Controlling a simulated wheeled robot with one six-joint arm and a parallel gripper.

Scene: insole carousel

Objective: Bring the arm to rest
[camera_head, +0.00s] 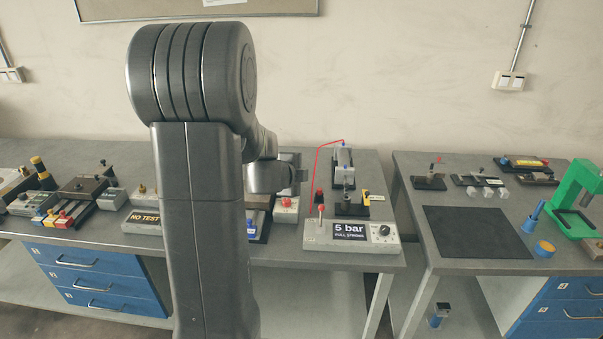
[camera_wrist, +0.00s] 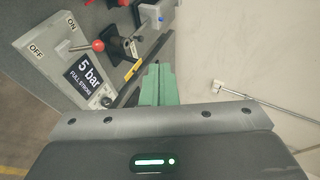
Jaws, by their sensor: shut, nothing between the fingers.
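My arm stands folded in front of the left bench in the head view, its upright link and round elbow joint filling the left middle. Its wrist end points right, above the bench top. In the wrist view my gripper (camera_wrist: 158,84) shows as two green fingers pressed together with nothing between them. The fingers are clear of the bench items. The fingertips cannot be made out clearly in the head view.
A grey control box (camera_head: 352,236) marked "5 bar" sits at the left bench's front right; its red-knobbed lever shows in the wrist view (camera_wrist: 97,46). A black mat (camera_head: 476,232) lies on the right bench beside a green press (camera_head: 577,195). A gap separates the benches.

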